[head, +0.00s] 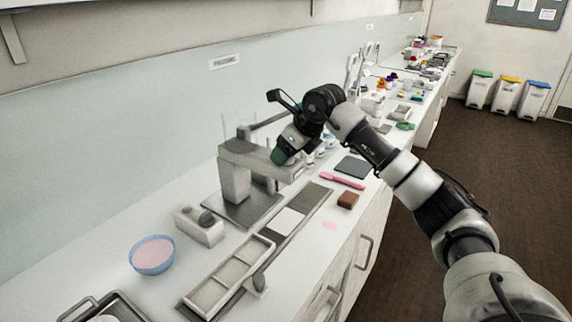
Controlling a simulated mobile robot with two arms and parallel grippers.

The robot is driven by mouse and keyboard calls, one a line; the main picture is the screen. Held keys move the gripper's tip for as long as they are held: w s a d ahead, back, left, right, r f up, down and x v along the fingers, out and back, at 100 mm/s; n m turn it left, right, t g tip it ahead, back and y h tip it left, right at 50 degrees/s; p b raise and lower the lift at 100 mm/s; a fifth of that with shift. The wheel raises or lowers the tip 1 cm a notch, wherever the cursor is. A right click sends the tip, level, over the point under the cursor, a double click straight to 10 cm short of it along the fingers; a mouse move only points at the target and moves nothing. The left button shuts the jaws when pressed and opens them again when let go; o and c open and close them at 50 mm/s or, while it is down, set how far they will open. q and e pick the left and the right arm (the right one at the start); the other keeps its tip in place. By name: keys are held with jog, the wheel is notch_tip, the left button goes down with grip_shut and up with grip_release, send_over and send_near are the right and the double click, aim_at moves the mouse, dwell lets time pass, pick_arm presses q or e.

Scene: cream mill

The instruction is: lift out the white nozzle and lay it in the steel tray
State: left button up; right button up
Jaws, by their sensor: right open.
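My right gripper (278,130) is open at the grey bench machine (235,178), close above its arm. Its black and green parts cover some of the machine. I cannot make out the white nozzle; any part of it at the machine is hidden or too small to tell. A steel tray (128,302) with a side handle stands at the lower left, cut off by the bottom edge, with something white and round in it. The gripper is well apart from this tray. My left gripper does not show.
A blue bowl of pink cream (152,256), a grey-white box (198,226) and a divided rack (230,278) stand before the machine. A pink spatula (342,181), brown block (348,200) and dark square (352,166) lie to the right. The wall closes the back.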

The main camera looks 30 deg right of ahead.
jog(key=shift+r, duration=0.1)
jog(key=c, duration=0.9)
notch_tip(320, 180, up, 10)
jog(key=shift+f+b, duration=0.2)
jog(key=shift+b, duration=0.25)
notch_tip(320, 180, up, 8)
jog(key=p, duration=0.7)
jog(key=shift+f, duration=0.25)
